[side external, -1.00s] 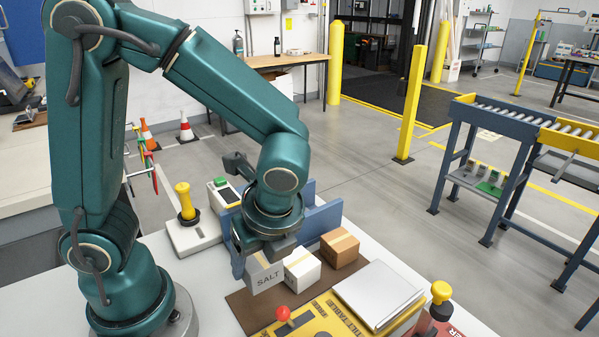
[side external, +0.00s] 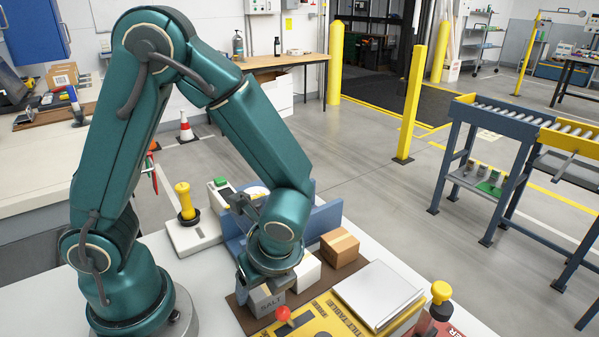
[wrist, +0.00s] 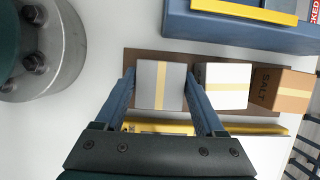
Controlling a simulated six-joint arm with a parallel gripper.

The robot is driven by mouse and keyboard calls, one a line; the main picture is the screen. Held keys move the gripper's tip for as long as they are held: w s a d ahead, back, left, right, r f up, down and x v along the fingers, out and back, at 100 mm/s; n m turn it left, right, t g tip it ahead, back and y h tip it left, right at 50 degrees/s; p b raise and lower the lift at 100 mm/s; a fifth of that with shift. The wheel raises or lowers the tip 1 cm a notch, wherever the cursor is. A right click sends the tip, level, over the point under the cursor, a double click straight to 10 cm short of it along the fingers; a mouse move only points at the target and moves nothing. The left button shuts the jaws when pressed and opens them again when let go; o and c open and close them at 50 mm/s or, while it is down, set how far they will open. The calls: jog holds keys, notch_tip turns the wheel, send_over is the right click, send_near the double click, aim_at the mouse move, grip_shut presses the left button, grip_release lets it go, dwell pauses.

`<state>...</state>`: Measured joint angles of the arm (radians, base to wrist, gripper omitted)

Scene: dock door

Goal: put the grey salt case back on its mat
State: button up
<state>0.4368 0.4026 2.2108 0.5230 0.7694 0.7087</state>
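The grey salt case (side external: 266,301), marked SALT with a tan tape strip on top, is at the near-left part of the brown mat (side external: 236,308). In the wrist view the case (wrist: 160,86) appears over the mat's left part (wrist: 131,62), upright and roughly square to it. My gripper (wrist: 160,75) has one finger on each side of the case and looks shut on it. In the side view my gripper (side external: 264,281) points down, covering the top of the case. Whether the case's underside touches the mat is hidden.
A white case (wrist: 222,85) stands close beside my right finger in the wrist view, with a brown case (wrist: 294,93) further right. A blue panel (side external: 322,219) rises behind the cases.

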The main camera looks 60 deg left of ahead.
jog(key=shift+r, duration=0.1)
jog(key=v, duration=1.1)
notch_tip(320, 180, up, 4)
jog(key=n+t+h, duration=0.4)
jog(key=n, duration=0.9)
send_over(254, 292)
jog(key=n, duration=0.2)
jog(key=n+t, duration=0.1)
jog(key=n, duration=0.2)
jog(key=shift+a+r+t, duration=0.1)
jog(key=shift+a+t, duration=0.2)
jog(key=shift+a, duration=0.1)
